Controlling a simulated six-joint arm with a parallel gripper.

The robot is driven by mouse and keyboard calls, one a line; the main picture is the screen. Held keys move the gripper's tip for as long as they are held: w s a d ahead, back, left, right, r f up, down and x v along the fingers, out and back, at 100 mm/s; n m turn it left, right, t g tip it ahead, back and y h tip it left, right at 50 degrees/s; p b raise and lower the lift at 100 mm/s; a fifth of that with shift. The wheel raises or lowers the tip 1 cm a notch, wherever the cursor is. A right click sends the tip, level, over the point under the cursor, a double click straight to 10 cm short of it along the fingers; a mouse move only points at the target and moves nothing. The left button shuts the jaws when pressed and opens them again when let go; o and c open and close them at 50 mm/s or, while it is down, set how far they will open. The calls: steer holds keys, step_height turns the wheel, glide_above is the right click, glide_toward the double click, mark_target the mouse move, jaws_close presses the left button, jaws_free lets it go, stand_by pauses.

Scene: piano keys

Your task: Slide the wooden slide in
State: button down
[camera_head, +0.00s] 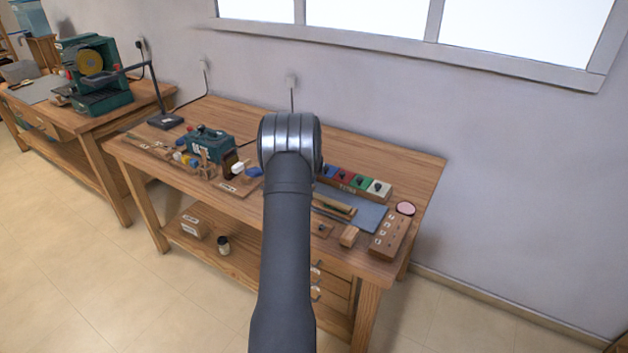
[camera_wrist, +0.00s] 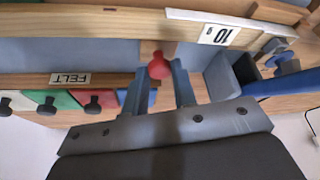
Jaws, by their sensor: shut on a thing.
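In the wrist view my gripper (camera_wrist: 159,75) has its two grey fingers on either side of a red knob (camera_wrist: 158,66). It is shut on this knob. A short strip of wood, which looks like the wooden slide (camera_wrist: 158,47), shows just behind the knob. The slide lies against a long pale wooden rail (camera_wrist: 90,22) with a white "10" label (camera_wrist: 215,34). How far the slide sits in the rail cannot be told. In the head view my own arm hides the gripper, the knob and the slide.
A wooden rack labelled "FELT" (camera_wrist: 25,81) holds blue, red, green and white blocks with black knobs, close beside my fingers. In the head view the workbench (camera_head: 420,165) also carries a green machine (camera_head: 208,143), a blue-grey mat (camera_head: 372,214) and a wooden block with labels (camera_head: 390,238).

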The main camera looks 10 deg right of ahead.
steer(key=shift+w+a, duration=0.15)
steer(key=shift+a, duration=0.05)
steer(key=c, duration=1.2)
jaws_free()
steer(key=shift+o, duration=0.2)
steer(key=shift+r, duration=0.2)
steer(key=v, duration=1.7)
steer(key=shift+s, duration=0.2)
steer(key=shift+f, duration=0.15)
steer(key=x, duration=1.7)
steer(key=shift+w+d, duration=0.1)
steer(key=shift+w, duration=0.1)
